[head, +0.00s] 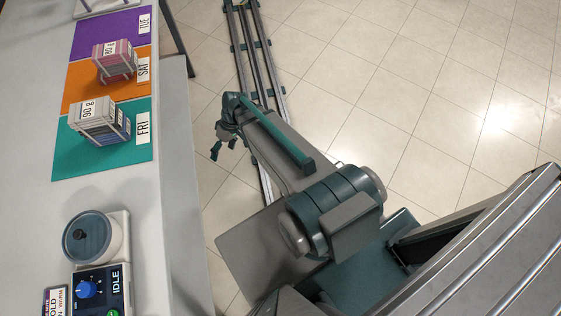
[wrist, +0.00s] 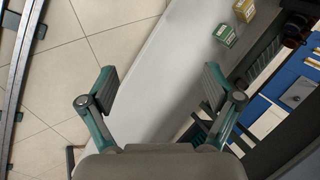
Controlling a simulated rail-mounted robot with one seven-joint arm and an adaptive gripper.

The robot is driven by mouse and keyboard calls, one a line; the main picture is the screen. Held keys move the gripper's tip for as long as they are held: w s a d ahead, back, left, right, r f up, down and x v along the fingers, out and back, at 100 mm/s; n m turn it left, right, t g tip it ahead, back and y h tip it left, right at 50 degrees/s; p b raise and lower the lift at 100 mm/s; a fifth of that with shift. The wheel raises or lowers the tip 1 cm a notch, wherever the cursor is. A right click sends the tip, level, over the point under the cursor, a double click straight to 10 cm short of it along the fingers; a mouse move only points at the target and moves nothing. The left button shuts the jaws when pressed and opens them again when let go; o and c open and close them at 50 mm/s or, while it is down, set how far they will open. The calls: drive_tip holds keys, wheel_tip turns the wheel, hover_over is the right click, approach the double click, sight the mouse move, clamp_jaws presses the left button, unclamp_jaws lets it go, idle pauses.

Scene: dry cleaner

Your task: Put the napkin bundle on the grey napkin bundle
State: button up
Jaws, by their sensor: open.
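A grey-topped napkin bundle (head: 93,112) with blue layers on its lower side and a tag reading "90 B" sits on the teal FRI mat (head: 75,160). A pink napkin bundle (head: 112,58) with a white tag sits on the orange SAT mat (head: 80,90). Which of them the task calls the napkin bundle I cannot tell. My gripper (head: 224,148) is open and empty, to the right of the counter and both bundles. The wrist view also shows my gripper (wrist: 158,85) with its fingers wide apart and nothing between them. Neither bundle is recognisable there.
The pale counter (head: 30,200) runs along the left. A purple TUE mat (head: 105,30) lies at its far end. A device with a round lid (head: 92,238) and an IDLE panel (head: 98,290) stands nearer. Green (wrist: 226,35) and yellow (wrist: 244,10) boxes show in the wrist view.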

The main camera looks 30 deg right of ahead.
drive_tip(key=s+d+f+m+g+h, duration=0.1)
drive_tip(key=s+d+f+h, duration=0.1)
drive_tip(key=s, duration=0.7)
drive_tip(key=s+d+f+m+g+h, duration=0.1)
drive_tip(key=s+d+f+g, duration=0.1)
drive_tip(key=s+f, duration=0.3)
drive_tip(key=s+d+f+m+g+h, duration=0.2)
drive_tip(key=s+d+f, duration=0.1)
drive_tip(key=s, duration=1)
drive_tip(key=shift+d+f+h, duration=0.25)
drive_tip(key=shift+d+h, duration=0.05)
drive_tip(key=shift+d, duration=0.15)
